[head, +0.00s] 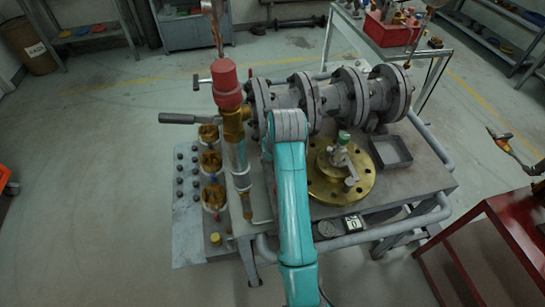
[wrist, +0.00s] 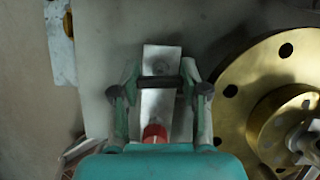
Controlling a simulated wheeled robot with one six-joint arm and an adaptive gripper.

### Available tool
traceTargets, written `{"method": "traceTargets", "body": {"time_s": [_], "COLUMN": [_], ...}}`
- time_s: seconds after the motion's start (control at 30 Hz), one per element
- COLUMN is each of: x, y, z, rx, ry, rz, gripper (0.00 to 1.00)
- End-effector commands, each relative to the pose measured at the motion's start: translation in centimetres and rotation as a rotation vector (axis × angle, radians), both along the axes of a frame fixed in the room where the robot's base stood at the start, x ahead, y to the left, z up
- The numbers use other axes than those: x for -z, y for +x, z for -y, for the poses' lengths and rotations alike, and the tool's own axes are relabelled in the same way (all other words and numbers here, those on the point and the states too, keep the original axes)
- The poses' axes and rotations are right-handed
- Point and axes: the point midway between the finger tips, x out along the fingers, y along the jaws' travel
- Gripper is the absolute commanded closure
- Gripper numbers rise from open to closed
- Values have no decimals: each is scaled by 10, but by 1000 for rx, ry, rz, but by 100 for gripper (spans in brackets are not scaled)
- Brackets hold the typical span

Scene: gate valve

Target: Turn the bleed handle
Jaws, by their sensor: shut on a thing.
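In the wrist view, a pale grey flat bar with a red end, which looks like the bleed handle (wrist: 161,58), runs up between the fingers of my gripper (wrist: 160,83). The fingers are closed in from both sides, with a dark band across the bar between them. My gripper is shut on this handle. The handle's lower part is partly covered by my gripper's body. In the head view, my own teal arm hides the gripper and the handle, left of the brass flange (head: 323,192).
The brass flange also fills the right of the wrist view (wrist: 232,122), close beside my gripper. In the head view, a flanged grey pipe (head: 287,97) lies behind, a red-capped brass valve (head: 227,85) stands left, and an open grey tray (head: 391,152) sits right.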

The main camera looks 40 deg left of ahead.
Motion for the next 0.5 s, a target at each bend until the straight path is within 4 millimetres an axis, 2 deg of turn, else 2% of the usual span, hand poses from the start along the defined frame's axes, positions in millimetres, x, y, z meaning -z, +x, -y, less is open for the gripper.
{"method": "traceTargets", "body": {"time_s": [0.07, 0.1, 0.2, 0.5], "x": [1, 1, 1, 0], "y": [0, 0, 0, 0], "z": [1, 1, 1, 0], "rx": [0, 0, 0, -1], "ry": [-2, -2, -2, -1], "rz": [-1, -1, -1, 0], "gripper": [90, 53, 29, 29]}}
